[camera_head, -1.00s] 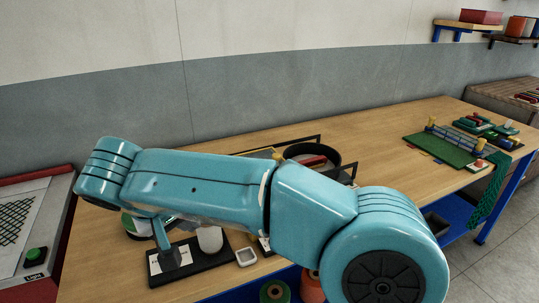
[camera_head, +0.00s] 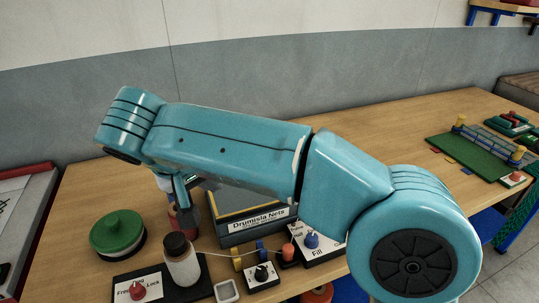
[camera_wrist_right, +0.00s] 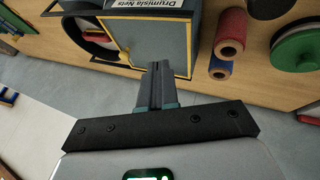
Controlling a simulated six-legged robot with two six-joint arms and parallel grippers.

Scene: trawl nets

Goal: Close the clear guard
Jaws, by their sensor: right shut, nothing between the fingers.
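A box labelled "Drumisla Nets" (camera_head: 258,221) stands on the bench, partly hidden behind my right arm. In the right wrist view the same box shows a flat grey-blue panel (camera_wrist_right: 160,38) with a yellowish edge and a dark frame. I cannot tell for sure whether this panel is the clear guard; no other clear sheet stands out. My right gripper (camera_head: 190,208) is shut and empty, just left of the box. In the right wrist view its fingertips (camera_wrist_right: 160,68) lie in front of the panel's lower edge; I cannot tell whether they touch. My left gripper is out of view.
A white bottle with a dark cap (camera_head: 181,262), a green-lidded round container (camera_head: 117,232) and a "Fill" control box (camera_head: 318,245) crowd the front. A red spool (camera_wrist_right: 231,30) is near the box in the wrist view. A green tray (camera_head: 480,156) lies far right.

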